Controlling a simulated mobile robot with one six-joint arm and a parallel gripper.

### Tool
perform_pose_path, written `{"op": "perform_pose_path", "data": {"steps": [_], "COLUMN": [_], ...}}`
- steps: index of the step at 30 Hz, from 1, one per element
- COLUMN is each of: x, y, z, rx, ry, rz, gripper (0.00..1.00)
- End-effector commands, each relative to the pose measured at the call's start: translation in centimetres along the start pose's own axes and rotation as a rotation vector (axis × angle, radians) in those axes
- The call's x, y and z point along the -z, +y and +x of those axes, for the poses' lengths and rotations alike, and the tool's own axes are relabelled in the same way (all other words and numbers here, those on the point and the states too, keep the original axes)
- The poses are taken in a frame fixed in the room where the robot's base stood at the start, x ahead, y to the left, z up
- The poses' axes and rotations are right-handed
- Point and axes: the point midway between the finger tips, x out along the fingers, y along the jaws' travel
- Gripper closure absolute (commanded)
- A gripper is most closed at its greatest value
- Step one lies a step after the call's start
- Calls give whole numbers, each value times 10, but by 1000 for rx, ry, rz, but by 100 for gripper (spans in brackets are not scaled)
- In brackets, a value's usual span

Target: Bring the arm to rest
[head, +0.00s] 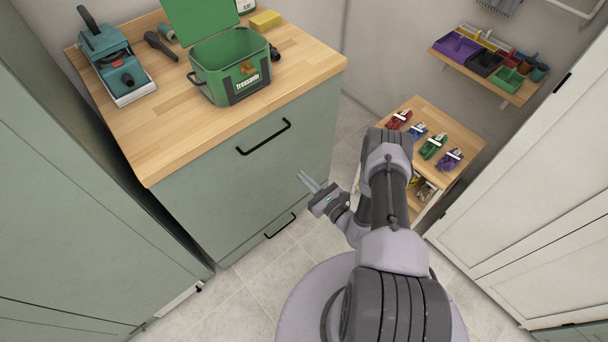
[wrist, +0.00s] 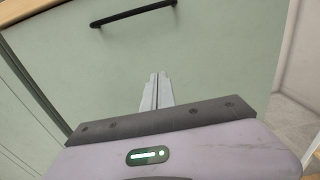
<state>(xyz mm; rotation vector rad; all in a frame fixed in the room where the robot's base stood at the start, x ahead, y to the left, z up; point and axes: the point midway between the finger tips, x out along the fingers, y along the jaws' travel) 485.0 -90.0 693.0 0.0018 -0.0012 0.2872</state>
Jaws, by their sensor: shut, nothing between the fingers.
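My gripper (head: 309,182) is in the middle of the head view, in front of the green drawer cabinet (head: 230,175). Its two fingers are together and nothing is between them. In the wrist view the shut fingers (wrist: 157,92) point at the green cabinet front (wrist: 215,60), below its black handle (wrist: 133,14). My arm is folded, with the elbow raised and the gripper hanging to the left of the arm. I cannot tell the exact gap between fingertips and cabinet front.
A green box (head: 232,72) with its lid open stands on the wooden counter (head: 180,132), beside a teal machine (head: 115,65). A small wooden table (head: 456,133) with several coloured tools is at the right. A shelf (head: 519,92) with bins is above it. Tiled floor (head: 250,290) is clear.

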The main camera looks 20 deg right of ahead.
Motion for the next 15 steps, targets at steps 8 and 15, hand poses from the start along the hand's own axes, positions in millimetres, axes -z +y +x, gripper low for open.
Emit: {"op": "perform_pose_path", "data": {"steps": [8,15], "x": [-36,-245], "y": [8,123], "z": [18,55], "rx": [-107,-810], "ry": [-30,-84], "rz": [-33,-331], "gripper": [100,100]}}
